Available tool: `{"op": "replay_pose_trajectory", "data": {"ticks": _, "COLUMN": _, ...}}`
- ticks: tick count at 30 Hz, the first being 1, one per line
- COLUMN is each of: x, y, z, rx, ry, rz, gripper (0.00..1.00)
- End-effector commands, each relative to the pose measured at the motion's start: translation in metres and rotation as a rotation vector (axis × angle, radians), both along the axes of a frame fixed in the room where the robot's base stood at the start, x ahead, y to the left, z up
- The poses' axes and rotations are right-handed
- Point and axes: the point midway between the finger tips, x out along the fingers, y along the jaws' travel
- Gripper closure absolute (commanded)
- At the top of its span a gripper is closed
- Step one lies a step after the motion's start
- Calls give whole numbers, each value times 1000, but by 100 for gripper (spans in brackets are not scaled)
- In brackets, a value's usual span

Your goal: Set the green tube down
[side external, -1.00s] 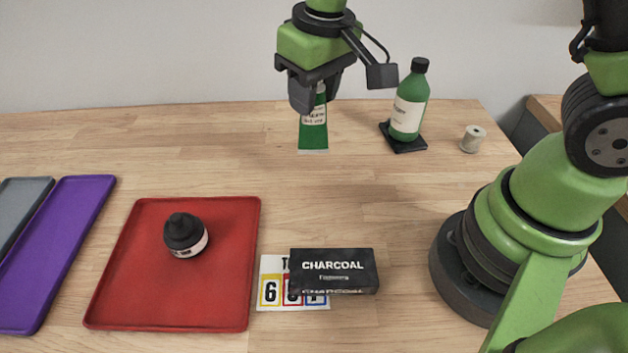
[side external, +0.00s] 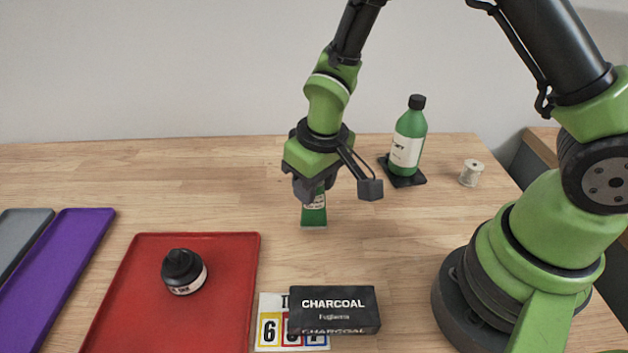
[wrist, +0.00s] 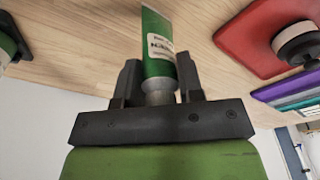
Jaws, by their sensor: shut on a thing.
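The green tube (side external: 314,214) hangs upright below my gripper (side external: 309,190), its wide flat end down, over bare tabletop behind the charcoal box. My gripper is shut on it. In the wrist view the tube (wrist: 158,52) stands between the two dark fingers (wrist: 160,82), held near its silvery neck, with a white label on its side. The fingers hide part of the tube in the side view. I cannot tell whether its lower end touches the table.
A green bottle (side external: 408,140) stands on a black coaster (side external: 405,181), with a spool (side external: 471,173) to its right. A charcoal box (side external: 334,308) lies partly over a number card (side external: 270,328). A red tray (side external: 225,290) holds a black-capped bottle (side external: 184,272). Purple (side external: 60,260) and grey (side external: 18,232) trays lie left.

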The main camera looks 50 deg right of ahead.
Motion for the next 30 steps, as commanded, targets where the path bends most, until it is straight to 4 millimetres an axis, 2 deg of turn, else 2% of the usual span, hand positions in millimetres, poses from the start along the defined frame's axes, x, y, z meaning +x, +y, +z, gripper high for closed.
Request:
{"op": "replay_pose_trajectory", "data": {"ticks": 1, "x": 0, "y": 0, "z": -2, "rx": 0, "ry": 2, "rz": 0, "gripper": 90}}
{"op": "replay_pose_trajectory", "data": {"ticks": 2, "x": 0, "y": 0, "z": -2, "rx": 0, "ry": 1, "rz": 0, "gripper": 58}}
{"op": "replay_pose_trajectory", "data": {"ticks": 4, "x": 0, "y": 0, "z": -1, "rx": 0, "ry": 1, "rz": 0, "gripper": 42}}
{"op": "replay_pose_trajectory", "data": {"ticks": 5, "x": 0, "y": 0, "z": -1, "rx": 0, "ry": 1, "rz": 0, "gripper": 40}}
{"op": "replay_pose_trajectory", "data": {"ticks": 13, "x": 0, "y": 0, "z": 0, "rx": 0, "ry": 0, "rz": 0, "gripper": 40}}
{"op": "replay_pose_trajectory", "data": {"ticks": 17, "x": 0, "y": 0, "z": 10, "rx": 0, "ry": -3, "rz": 0, "gripper": 40}}
{"op": "replay_pose_trajectory", "data": {"ticks": 30, "x": -13, "y": 0, "z": 95, "rx": 2, "ry": -7, "rz": 1, "gripper": 40}}
